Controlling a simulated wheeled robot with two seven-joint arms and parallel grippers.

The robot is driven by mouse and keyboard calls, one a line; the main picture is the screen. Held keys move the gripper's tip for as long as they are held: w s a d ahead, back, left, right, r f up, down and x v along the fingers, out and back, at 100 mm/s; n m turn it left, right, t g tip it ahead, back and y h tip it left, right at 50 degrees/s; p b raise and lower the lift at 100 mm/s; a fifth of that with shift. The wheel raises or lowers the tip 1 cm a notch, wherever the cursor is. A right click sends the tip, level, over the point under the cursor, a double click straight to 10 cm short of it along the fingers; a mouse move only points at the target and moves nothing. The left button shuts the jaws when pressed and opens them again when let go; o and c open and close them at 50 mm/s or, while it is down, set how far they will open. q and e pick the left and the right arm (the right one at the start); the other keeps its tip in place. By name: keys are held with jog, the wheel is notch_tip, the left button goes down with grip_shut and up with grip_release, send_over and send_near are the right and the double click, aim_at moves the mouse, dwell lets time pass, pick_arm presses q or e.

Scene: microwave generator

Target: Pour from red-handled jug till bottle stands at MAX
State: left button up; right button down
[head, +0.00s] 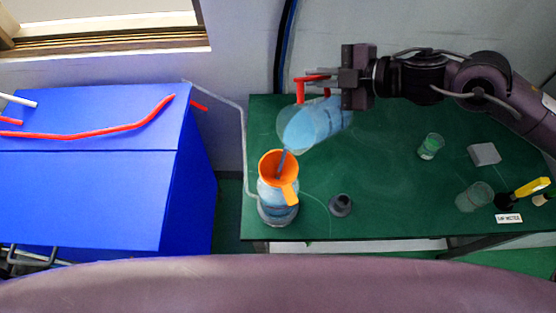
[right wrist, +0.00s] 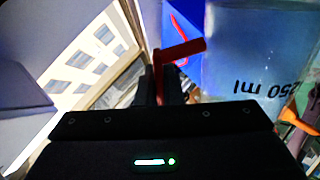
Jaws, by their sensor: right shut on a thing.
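The red-handled jug (head: 318,124) is clear with blue liquid inside. It is tilted far over above the table, its mouth to the lower left. My right gripper (head: 318,80) is shut on its red handle, which also shows in the right wrist view (right wrist: 182,50). A blue stream runs from the jug into an orange funnel (head: 277,165). The funnel sits in the mouth of the bottle (head: 278,208), which stands upright with bluish liquid in it. The MAX mark and exact level are too small to read. My left gripper is not in view.
The green table (head: 385,190) also holds a dark round piece (head: 341,205), a beaker with green liquid (head: 431,146), a clear beaker (head: 474,196), a grey block (head: 484,154) and a yellow-handled tool (head: 531,187). A blue cabinet (head: 90,180) stands left.

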jog(key=shift+s+a+r, duration=0.1)
jog(key=shift+a+r, duration=0.05)
jog(key=shift+r, duration=0.3)
dwell(0.6)
jog(key=shift+s+a+n+h, duration=0.1)
jog(key=shift+n+h, duration=0.2)
jog(key=shift+n, duration=0.1)
dwell(0.8)
jog(key=f, duration=0.1)
jog(key=f+m+y+b, duration=0.1)
jog(key=d+f+m, duration=0.1)
jog(key=shift+w+f+g+y, duration=0.3)
jog(key=shift+w+f, duration=0.05)
jog(key=shift+w, duration=0.25)
jog(key=shift+d+f+y, duration=0.1)
jog(key=shift+f+y, duration=0.15)
jog(key=shift+y, duration=0.05)
jog(key=shift+w+d+f+m+y, duration=0.1)
jog(key=shift+f+m+y, duration=0.15)
jog(key=shift+m, duration=0.45)
notch_tip(320, 180, down, 12)
jog(key=w+d+m+g+y+b, duration=0.1)
jog(key=w+d+m+y+b, duration=0.1)
jog(key=m+y+b, duration=0.2)
jog(key=shift+w+d+m+b, duration=0.4)
jog(key=shift+m+b, duration=0.6)
jog(key=shift+b, duration=0.65)
